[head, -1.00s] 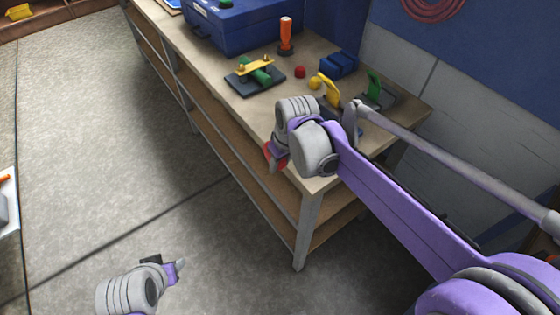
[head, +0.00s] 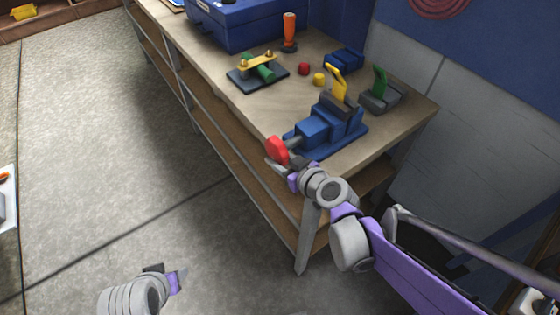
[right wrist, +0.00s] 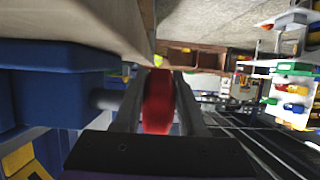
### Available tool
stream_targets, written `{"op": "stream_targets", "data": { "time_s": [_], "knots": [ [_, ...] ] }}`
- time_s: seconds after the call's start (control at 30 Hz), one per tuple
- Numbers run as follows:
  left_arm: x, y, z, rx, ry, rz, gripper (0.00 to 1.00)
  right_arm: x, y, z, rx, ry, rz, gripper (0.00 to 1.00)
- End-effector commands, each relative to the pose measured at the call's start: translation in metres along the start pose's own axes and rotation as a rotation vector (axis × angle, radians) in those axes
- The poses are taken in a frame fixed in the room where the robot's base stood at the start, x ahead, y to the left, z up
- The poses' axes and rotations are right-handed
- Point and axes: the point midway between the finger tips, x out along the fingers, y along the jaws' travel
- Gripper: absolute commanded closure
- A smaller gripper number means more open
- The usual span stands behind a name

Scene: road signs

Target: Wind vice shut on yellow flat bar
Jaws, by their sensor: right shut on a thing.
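The blue vice (head: 312,131) stands at the near corner of the workbench. The yellow flat bar (head: 335,80) stands upright at the vice's jaws; I cannot tell whether a gap is left beside it. The red vice handle (head: 276,150) is on the side facing the aisle, and it also shows in the right wrist view (right wrist: 158,102). My right gripper (head: 281,166) is shut on the red handle, with one finger on each side of it in the right wrist view. My left gripper (head: 168,276) hangs over the floor, away from the bench; its fingers are too unclear to read.
Behind the vice are a grey block with a green piece (head: 379,92), a yellow knob (head: 319,79), a red knob (head: 303,69) and a small blue block (head: 344,59). A dark plate fixture (head: 257,75), an orange-handled tool (head: 289,32) and a blue toolbox (head: 235,22) stand farther back.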

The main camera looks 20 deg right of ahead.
Motion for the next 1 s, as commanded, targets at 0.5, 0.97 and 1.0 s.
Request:
{"op": "stream_targets", "data": {
  "time_s": [0.5,0.97,1.0],
  "knots": [
    [0.020,0.000,0.015,0.000,-0.010,0.000,0.50,0.010,0.001,0.001,0.003,0.341,0.001,1.00],
    [0.026,0.000,0.019,0.000,-0.012,0.000,0.50,0.011,0.000,-0.003,-0.001,0.445,0.000,1.00],
    [0.026,0.000,0.019,0.000,-0.012,0.000,0.50,0.011,0.000,-0.003,-0.001,0.446,0.000,1.00]
  ]
}}
